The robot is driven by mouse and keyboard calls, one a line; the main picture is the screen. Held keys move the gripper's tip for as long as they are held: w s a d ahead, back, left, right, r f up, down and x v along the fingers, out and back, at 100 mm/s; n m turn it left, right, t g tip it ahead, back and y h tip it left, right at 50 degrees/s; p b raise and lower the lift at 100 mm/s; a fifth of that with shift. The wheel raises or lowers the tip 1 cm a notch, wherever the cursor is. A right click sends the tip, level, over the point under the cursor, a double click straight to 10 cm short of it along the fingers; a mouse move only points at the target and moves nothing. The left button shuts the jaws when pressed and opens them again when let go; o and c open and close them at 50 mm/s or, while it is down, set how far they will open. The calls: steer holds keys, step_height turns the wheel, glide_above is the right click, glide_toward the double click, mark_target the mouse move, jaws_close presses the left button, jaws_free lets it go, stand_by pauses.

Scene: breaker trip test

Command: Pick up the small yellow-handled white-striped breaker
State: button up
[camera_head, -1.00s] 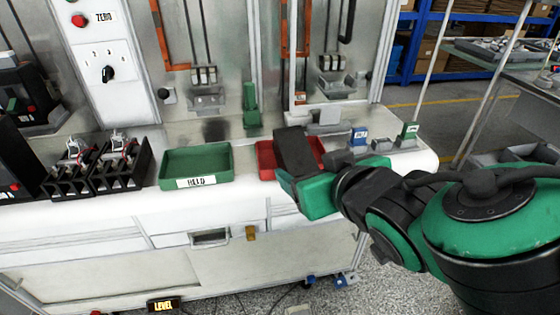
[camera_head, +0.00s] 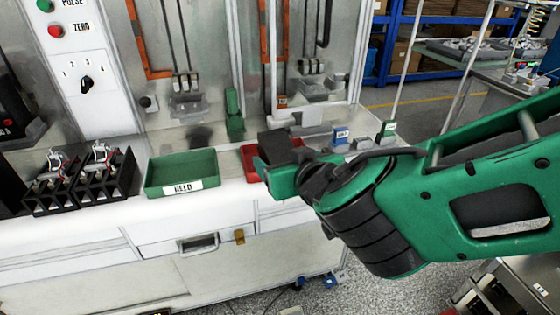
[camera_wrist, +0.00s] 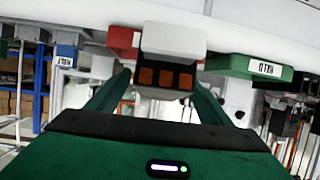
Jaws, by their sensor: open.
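My gripper (camera_head: 278,160) hangs above the bench's front edge, in front of the red tray (camera_head: 250,160); its fingertips are hidden in the head view. In the wrist view, which is upside down, the fingers (camera_wrist: 163,80) are apart and nothing is visibly gripped. A white block with a dark face and three orange-brown squares (camera_wrist: 172,40) shows between them, overlapping the red tray (camera_wrist: 122,36). Whether it is the breaker, I cannot tell. No yellow handle or white stripes can be made out. The head view hides this block behind my gripper.
A green tray labelled HELD (camera_head: 182,171) stands left of my gripper. Black racks (camera_head: 110,183) with wired parts are further left. Blue (camera_head: 341,134) and green (camera_head: 388,128) labelled pieces stand to the right. The panel (camera_head: 190,60) rises behind.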

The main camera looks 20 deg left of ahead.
mark_target(275, 151)
steer(key=x, duration=0.5)
steer(key=shift+w+a+r, duration=0.1)
steer(key=shift+r, duration=0.2)
steer(key=shift+r, duration=0.1)
steer(key=c, duration=1.7)
